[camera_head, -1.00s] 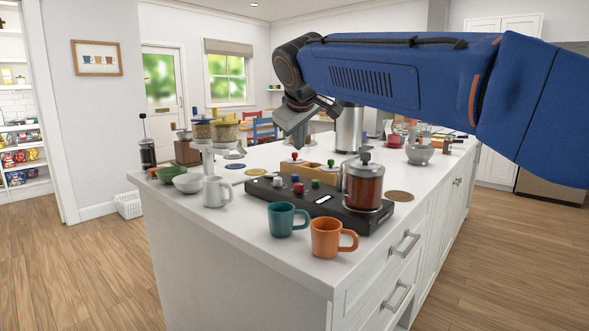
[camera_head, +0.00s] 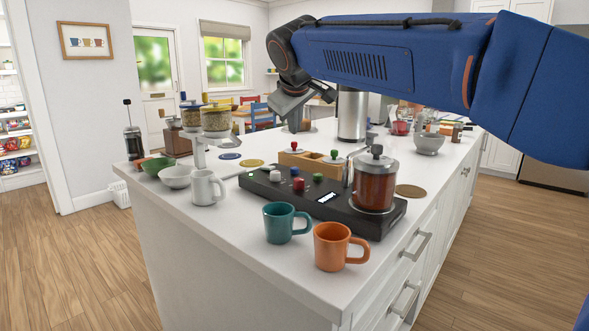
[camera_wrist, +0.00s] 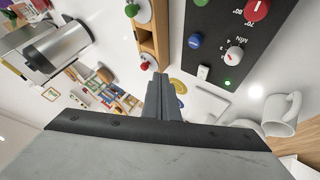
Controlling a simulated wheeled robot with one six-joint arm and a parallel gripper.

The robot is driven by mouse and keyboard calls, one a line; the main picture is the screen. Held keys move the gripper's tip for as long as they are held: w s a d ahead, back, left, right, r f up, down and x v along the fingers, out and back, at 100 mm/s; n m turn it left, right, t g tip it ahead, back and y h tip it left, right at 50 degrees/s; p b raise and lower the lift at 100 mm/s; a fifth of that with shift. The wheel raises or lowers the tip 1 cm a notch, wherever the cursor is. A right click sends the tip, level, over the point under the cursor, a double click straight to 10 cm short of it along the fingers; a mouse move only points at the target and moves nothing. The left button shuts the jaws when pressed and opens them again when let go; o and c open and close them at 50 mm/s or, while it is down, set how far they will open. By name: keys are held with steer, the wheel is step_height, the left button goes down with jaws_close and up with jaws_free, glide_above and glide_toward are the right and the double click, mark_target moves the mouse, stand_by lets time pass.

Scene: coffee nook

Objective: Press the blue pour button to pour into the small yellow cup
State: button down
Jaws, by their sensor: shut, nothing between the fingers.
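The black machine (camera_head: 340,210) lies on the white island, with a knob-and-button panel and a glass jar of brown liquid (camera_head: 375,185) at its right end. A small blue button (camera_head: 294,171) sits at the panel's back edge; it also shows in the wrist view (camera_wrist: 195,41), beside a dial marked Min (camera_wrist: 235,54). My gripper (camera_wrist: 160,82) is shut and empty. In the wrist view its tips are left of and below the blue button, apart from it. In the head view my gripper (camera_head: 293,127) is above and behind the panel. I cannot make out a small yellow cup.
Teal (camera_head: 281,223) and orange (camera_head: 332,247) mugs stand in front of the machine, and a white mug (camera_head: 205,187) to its left. A wooden box with coloured knobs (camera_head: 312,163) is close behind it. A jar stand (camera_head: 200,150) is at left. A steel canister (camera_head: 352,115) stands behind.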

glide_above(295, 174)
steer(key=shift+f, duration=3.95)
steer(key=shift+f, duration=1.25)
steer(key=shift+r, duration=1.25)
steer(key=shift+r, duration=2.5)
